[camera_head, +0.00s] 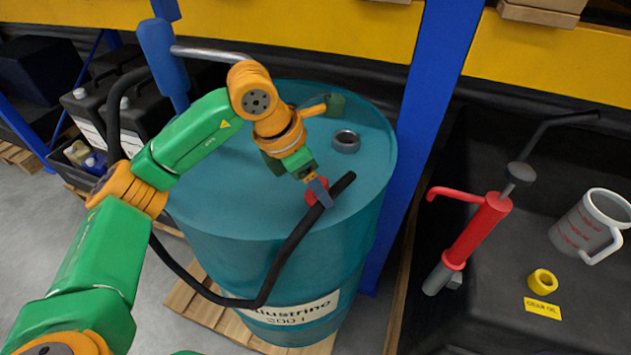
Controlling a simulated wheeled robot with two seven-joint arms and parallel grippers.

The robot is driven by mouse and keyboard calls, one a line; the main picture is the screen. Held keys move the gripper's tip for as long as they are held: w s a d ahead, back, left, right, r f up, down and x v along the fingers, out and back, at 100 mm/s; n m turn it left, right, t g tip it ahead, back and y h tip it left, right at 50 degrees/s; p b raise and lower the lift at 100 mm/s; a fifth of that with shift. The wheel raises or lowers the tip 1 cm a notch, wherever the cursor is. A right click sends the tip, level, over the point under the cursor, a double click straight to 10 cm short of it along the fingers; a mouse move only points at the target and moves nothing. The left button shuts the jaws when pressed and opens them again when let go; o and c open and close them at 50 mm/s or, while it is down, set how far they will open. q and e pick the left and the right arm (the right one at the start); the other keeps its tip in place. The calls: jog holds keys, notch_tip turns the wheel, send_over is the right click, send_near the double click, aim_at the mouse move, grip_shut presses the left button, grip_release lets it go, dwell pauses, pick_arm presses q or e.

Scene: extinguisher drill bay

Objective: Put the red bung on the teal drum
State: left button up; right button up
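The teal drum (235,245) stands upright in the middle, with a grey metal ring with a dark centre (347,141) on its top. My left gripper (318,191) reaches over the drum from the left and points down near the front right of its top. It looks shut on the red bung (311,197), which shows on both sides of the near finger; the far finger is hidden. The bung is low over the drum top, apart from the grey ring. I cannot tell whether it touches the drum. My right gripper is not in view.
A black hose (275,270) loops in front of the drum, its end lying over the rim close to my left gripper. A blue rack post (425,110) stands close behind right. A red pump (475,235), a jug (590,225) and a yellow ring (542,281) are in a black tray.

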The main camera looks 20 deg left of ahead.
pick_arm(q)
jog(key=shift+r, duration=0.4)
jog(key=v, duration=1.1)
jog(key=shift+s+a+r, duration=0.15)
jog(key=shift+s+r, duration=0.05)
jog(key=shift+r, duration=0.05)
jog(key=shift+f, duration=0.1)
